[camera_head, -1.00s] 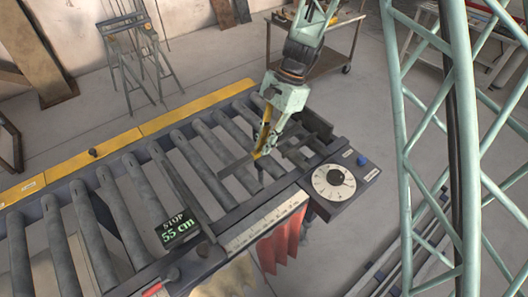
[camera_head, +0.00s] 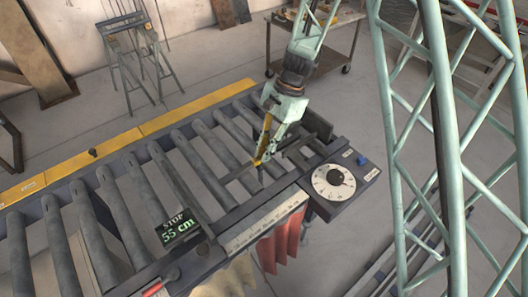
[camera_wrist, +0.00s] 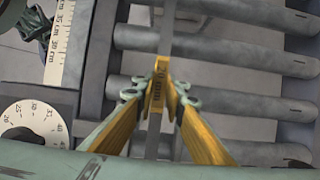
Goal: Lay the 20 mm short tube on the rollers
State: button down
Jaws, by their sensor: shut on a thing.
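My gripper (camera_head: 261,161) points down over the right part of the roller table (camera_head: 28,198). Its yellow fingers (camera_wrist: 163,90) are shut on a thin grey tube (camera_head: 238,173), which also shows in the wrist view (camera_wrist: 166,35). A label reading about "20 mm" shows between the fingertips. The tube runs across the grey rollers (camera_wrist: 215,39), over the gaps between them. I cannot tell whether it touches the rollers. Part of it is hidden by the fingers.
A dial box (camera_head: 336,183) and a ruler strip (camera_head: 268,222) line the near side. A display (camera_head: 180,229) reads "STOP 55 cm". A yellow rail (camera_head: 160,122) edges the far side. Red cloth or gloves (camera_head: 281,243) hang below the ruler. Rollers to the left are bare.

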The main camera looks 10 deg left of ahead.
jog(key=shift+f, duration=0.1)
jog(key=c, duration=2.6)
grip_release()
jog(key=shift+c, duration=0.2)
jog(key=v, duration=1.2)
jog(key=shift+d, duration=0.1)
